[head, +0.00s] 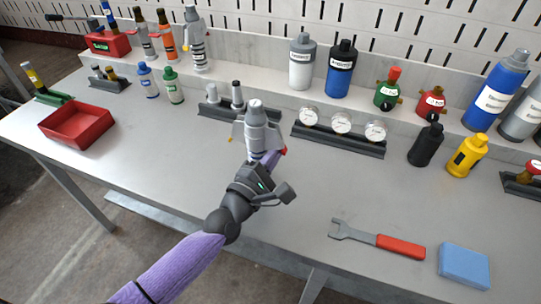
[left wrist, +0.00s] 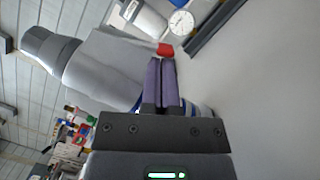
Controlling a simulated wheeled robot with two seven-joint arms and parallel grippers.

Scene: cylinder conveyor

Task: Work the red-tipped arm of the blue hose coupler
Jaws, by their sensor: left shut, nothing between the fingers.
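The hose coupler (head: 256,115) stands upright on the bench in the head view, grey with a stepped top. A little blue shows at its lower part in the left wrist view, where its grey body (left wrist: 105,68) lies left of my fingers. Its red-tipped arm (head: 285,150) is on its right side; the red tip (left wrist: 165,49) is just beyond my fingertips in the left wrist view. My left gripper (head: 277,157) is shut and empty, close beside the coupler. I cannot tell whether its fingers (left wrist: 161,62) touch the arm. The coupler's base is hidden behind my gripper. My right gripper is out of view.
A gauge rack (head: 338,140) stands just right of the coupler, and a small dark rack (head: 225,113) behind it. A wrench (head: 375,238) and blue block (head: 464,265) lie at front right. A red tray (head: 77,123) is at left. Bench is clear left of my arm.

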